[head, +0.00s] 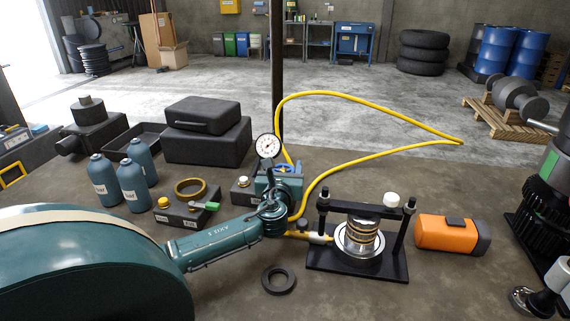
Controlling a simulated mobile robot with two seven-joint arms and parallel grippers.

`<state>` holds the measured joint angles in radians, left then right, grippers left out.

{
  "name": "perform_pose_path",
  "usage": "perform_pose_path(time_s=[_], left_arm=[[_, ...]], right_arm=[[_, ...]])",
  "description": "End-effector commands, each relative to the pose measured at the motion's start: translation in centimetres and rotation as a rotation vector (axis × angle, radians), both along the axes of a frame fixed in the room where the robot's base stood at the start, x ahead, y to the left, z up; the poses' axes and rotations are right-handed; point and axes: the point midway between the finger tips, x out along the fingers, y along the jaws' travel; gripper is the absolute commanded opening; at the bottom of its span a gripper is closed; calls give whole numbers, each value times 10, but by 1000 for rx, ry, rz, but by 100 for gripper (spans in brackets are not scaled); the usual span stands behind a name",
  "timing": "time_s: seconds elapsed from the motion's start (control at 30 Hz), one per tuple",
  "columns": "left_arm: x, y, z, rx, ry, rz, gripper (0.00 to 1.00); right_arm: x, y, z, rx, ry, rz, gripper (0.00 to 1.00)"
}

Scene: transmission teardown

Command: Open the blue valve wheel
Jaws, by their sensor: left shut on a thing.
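The blue valve wheel (285,168) sits at the middle of the bench, just right of and below a round white pressure gauge (267,146). Only part of its rim shows; the rest is hidden behind my gripper. My left arm comes in from the left, and its teal left gripper (281,173) is at the wheel, shut on it. The fingertips are small and mostly hidden, so their exact hold on the rim is hard to see.
A yellow hose (375,98) loops behind and right of the wheel. A black press frame (398,232) stands close on the right, with an orange case (445,234) beyond. Blue-grey bottles (133,184) and a black case (208,140) stand left. A dark ring (279,281) lies in front.

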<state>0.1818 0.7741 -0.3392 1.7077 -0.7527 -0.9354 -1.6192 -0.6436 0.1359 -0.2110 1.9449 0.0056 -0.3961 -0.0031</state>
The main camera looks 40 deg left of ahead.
Motion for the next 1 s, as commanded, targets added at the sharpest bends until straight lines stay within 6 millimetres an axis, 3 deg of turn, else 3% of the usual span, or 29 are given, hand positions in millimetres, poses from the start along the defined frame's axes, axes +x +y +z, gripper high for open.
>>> perform_pose_path(time_s=[0.4, 1.0], left_arm=[[-2, 2, 0, -1, -1, 239, 35], [-2, 3, 0, 2, -1, 292, 35]], right_arm=[[-1, -1, 0, -4, 0, 7, 45], [-2, -1, 0, -4, 0, 7, 45]])
